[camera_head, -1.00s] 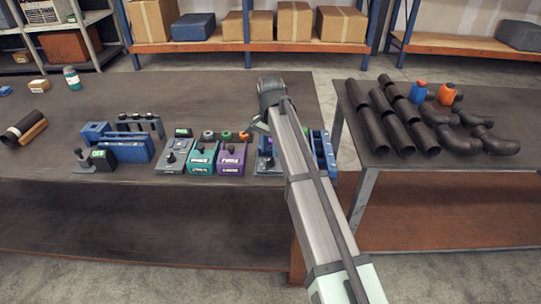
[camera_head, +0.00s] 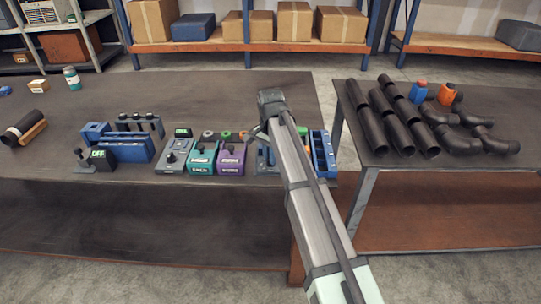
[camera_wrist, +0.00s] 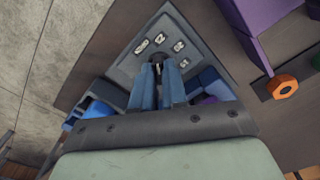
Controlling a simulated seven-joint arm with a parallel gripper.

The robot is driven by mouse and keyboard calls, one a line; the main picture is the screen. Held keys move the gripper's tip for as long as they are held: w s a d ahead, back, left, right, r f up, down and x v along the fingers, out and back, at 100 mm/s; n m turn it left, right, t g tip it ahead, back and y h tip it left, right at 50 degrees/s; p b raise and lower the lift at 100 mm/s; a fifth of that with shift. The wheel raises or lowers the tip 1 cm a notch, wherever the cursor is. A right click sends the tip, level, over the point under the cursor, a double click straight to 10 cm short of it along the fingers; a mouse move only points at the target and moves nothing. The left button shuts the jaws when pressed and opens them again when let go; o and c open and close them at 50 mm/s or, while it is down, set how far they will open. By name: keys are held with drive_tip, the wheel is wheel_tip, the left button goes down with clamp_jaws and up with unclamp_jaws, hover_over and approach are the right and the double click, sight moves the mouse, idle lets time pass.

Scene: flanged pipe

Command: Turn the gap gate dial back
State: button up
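A grey panel (camera_wrist: 160,40) with several small white labels lies under my gripper in the wrist view. A small dark dial knob (camera_wrist: 157,59) stands on it, largely hidden by my fingers. My gripper (camera_wrist: 158,70) points down at the panel, its two blue-grey fingers close together with the knob at their tips. I cannot tell whether they touch or squeeze it. In the head view, my arm covers the gripper and most of the panel, beside the purple box (camera_head: 231,159).
The purple box, a teal box (camera_head: 201,160) and a grey dial unit (camera_head: 174,155) stand to the left. A blue rack (camera_head: 322,155) stands just right of my arm. An orange nut-shaped knob (camera_wrist: 283,86) shows at the right in the wrist view. Dark pipes (camera_head: 400,125) lie on the right table.

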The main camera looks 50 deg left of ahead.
clamp_jaws()
drive_tip(key=shift+n, duration=3.4)
drive_tip(key=o, duration=0.6)
unclamp_jaws()
drive_tip(key=shift+c, duration=0.2)
wheel_tip(320, 180, up, 14)
